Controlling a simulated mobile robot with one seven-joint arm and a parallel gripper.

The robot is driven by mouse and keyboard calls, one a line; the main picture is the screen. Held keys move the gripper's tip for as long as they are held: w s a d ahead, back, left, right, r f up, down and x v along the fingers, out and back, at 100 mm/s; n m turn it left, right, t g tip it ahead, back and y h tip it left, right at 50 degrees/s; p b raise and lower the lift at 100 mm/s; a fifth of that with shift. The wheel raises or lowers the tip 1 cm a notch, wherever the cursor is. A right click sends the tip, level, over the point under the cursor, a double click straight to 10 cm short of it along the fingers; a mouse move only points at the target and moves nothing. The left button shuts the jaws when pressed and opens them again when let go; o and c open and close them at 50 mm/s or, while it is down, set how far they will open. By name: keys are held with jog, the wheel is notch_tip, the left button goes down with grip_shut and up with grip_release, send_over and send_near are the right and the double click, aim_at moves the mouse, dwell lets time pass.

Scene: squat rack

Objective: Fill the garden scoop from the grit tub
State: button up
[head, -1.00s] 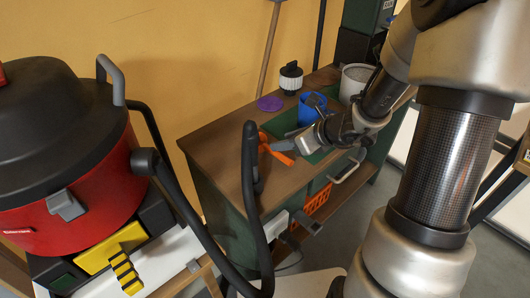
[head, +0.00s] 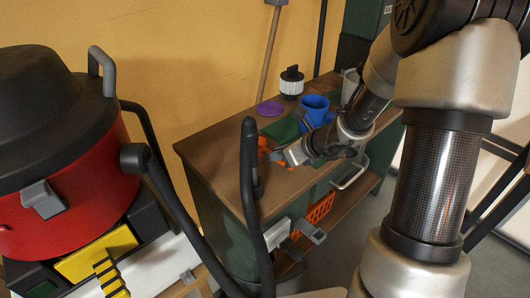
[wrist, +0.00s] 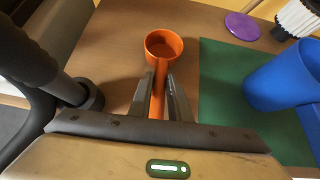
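The orange garden scoop (wrist: 164,46) lies on the brown bench top, its round bowl pointing away from my gripper in the wrist view. Its handle (wrist: 158,92) runs back between my two fingers. My gripper (wrist: 161,82) is open around the handle, with a narrow gap at the right finger. In the head view my gripper (head: 277,156) is low over the bench and hides most of the scoop (head: 264,143). A pale tub (head: 348,86), which looks like the grit tub, stands at the back right of the bench, partly hidden by my arm; its contents do not show now.
A black hose (head: 249,180) rises in front of the bench; a red vacuum (head: 60,170) is left.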

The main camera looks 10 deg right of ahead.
grip_shut()
jog(key=shift+r, duration=0.1)
jog(key=shift+r+p, duration=1.15)
jog(key=shift+r, duration=0.3)
jog(key=shift+r+p, duration=2.55)
jog(key=shift+r, duration=0.4)
